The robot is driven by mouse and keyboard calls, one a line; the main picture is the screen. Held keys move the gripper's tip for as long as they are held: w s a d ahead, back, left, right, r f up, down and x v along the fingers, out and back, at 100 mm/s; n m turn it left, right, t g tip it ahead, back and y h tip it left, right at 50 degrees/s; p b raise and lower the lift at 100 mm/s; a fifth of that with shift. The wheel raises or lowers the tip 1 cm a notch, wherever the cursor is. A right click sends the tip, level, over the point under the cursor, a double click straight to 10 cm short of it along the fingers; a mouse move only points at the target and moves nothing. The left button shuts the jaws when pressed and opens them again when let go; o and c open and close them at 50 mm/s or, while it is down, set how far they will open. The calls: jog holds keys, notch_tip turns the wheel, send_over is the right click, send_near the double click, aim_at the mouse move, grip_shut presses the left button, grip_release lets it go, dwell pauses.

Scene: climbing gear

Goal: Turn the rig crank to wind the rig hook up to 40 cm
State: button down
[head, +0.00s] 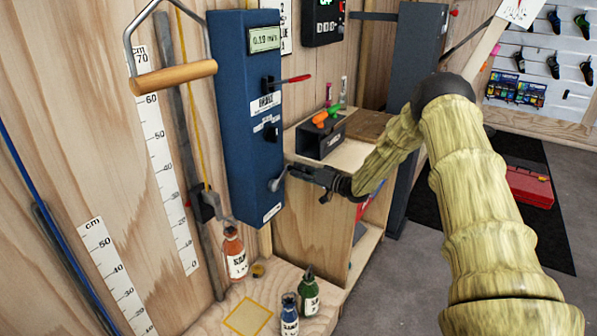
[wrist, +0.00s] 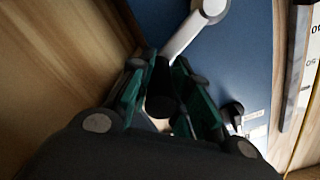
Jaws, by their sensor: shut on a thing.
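The rig is a blue box (head: 240,105) on the wooden wall. Its display (head: 264,40) seems to read about 0.19 m, but the digits are small. The rig crank (head: 276,181) is on the box's lower right side. In the wrist view its silver arm (wrist: 192,36) ends in a dark knob (wrist: 162,92) between my green-padded fingers. My gripper (head: 296,172) is shut on this knob and reaches in from the right. A yellow cord (head: 186,95) runs down beside the box to a small grey piece, likely the rig hook (head: 217,207), above the orange bottle and beside the cm scale (head: 165,160).
An orange bottle (head: 235,255), a blue bottle (head: 289,315) and a green bottle (head: 308,291) stand on the low bench, near a yellow square outline (head: 248,318). A red-handled lever (head: 293,79) sticks out above the crank. A dark box (head: 320,138) stands on the shelf behind my gripper.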

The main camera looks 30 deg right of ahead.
jog(key=shift+d+f, duration=0.35)
jog(key=shift+d, duration=0.15)
jog(key=c, duration=1.5)
grip_release()
jog(key=shift+o, duration=1)
jog(key=shift+w+d+f, duration=0.1)
jog(key=shift+w+f, duration=0.15)
jog(key=shift+s+r, duration=0.25)
jog(key=shift+r, duration=0.05)
jog(key=shift+a, duration=0.2)
jog(key=shift+s+d+f, duration=0.15)
jog(key=shift+s+d, duration=0.1)
jog(key=shift+s, duration=0.05)
jog(key=v, duration=1.1)
jog(key=shift+s+d, duration=0.2)
jog(key=shift+d, duration=0.05)
